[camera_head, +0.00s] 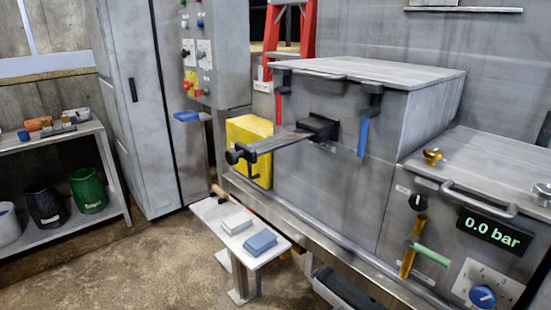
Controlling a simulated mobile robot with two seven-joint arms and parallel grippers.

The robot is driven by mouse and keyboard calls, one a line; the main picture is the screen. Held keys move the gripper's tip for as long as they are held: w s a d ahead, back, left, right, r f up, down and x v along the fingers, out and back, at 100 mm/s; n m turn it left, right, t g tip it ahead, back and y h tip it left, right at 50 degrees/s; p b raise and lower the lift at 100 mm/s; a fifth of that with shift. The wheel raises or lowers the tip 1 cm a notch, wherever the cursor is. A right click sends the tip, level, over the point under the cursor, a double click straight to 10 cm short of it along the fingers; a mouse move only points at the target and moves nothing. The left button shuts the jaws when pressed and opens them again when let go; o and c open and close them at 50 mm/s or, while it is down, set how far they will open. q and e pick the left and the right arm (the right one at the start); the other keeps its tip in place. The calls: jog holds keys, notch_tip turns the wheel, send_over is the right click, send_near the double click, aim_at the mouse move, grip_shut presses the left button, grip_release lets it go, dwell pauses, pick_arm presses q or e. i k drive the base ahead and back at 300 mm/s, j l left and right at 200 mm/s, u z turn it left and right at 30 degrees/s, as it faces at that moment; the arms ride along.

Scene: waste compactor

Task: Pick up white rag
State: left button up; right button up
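A white folded rag (236,220) lies flat on a small white stand (211,213) at the lower middle of the head view. A blue folded rag (260,242) lies just in front of it and to its right on the same stand. A wooden handle (218,191) shows at the back edge of the stand; what it belongs to is unclear. Neither of my grippers is in view, so I cannot see whether they are open or shut.
The grey compactor (330,170) stands behind the stand, with a long lever (270,144) sticking out above it. A display panel (494,231) reads 0.0 bar at right. Shelves with bins (88,190) stand at left. The brown floor (130,265) left of the stand is clear.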

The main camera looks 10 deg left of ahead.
aim_at(233, 225)
jog(key=j+z, duration=0.15)
jog(key=z, duration=0.2)
jog(key=i+j+z, duration=0.1)
jog(key=z, duration=0.3)
jog(key=j+z, duration=0.55)
jog(key=k+j+z, duration=0.2)
jog(key=j, duration=0.2)
jog(key=j+z, duration=0.1)
jog(key=j, duration=0.3)
jog(key=k+j+z, duration=0.1)
jog(key=j, duration=0.3)
jog(key=k, duration=0.05)
